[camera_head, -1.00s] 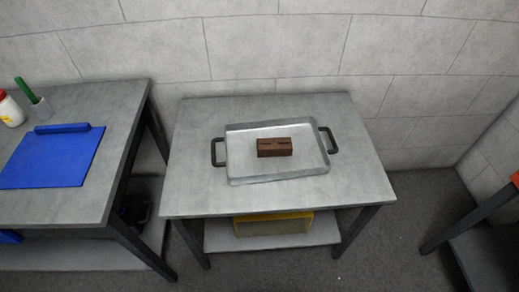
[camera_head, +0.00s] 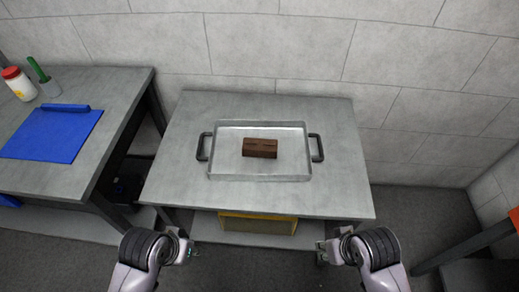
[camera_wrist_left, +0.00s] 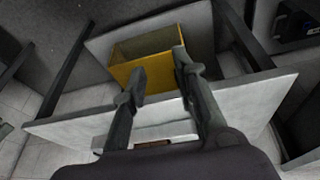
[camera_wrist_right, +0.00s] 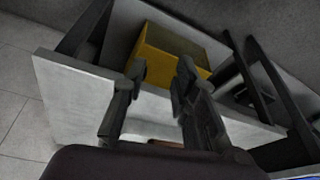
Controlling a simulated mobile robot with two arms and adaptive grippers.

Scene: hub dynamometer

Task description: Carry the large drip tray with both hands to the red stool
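The large drip tray (camera_head: 225,172) is a shallow metal pan with a dark handle on its left and right sides. It lies flat on the grey table (camera_head: 335,195), with a brown block (camera_head: 260,148) in it. My left gripper (camera_head: 184,246) and my right gripper (camera_head: 326,250) are in front of the table's near edge, apart from the tray. Both wrist views show fingers spread with nothing between them, at the left gripper (camera_wrist_left: 158,72) and the right gripper (camera_wrist_right: 161,72). Only a red-orange edge, perhaps the red stool (camera_head: 515,218), shows at the far right.
A workbench (camera_head: 115,95) on the left holds a blue mat (camera_head: 45,138), a green-handled item (camera_head: 38,70) and a red-lidded jar (camera_head: 18,84). A yellow bin (camera_head: 258,225) sits on the table's lower shelf. Floor (camera_head: 420,215) shows between table and right edge.

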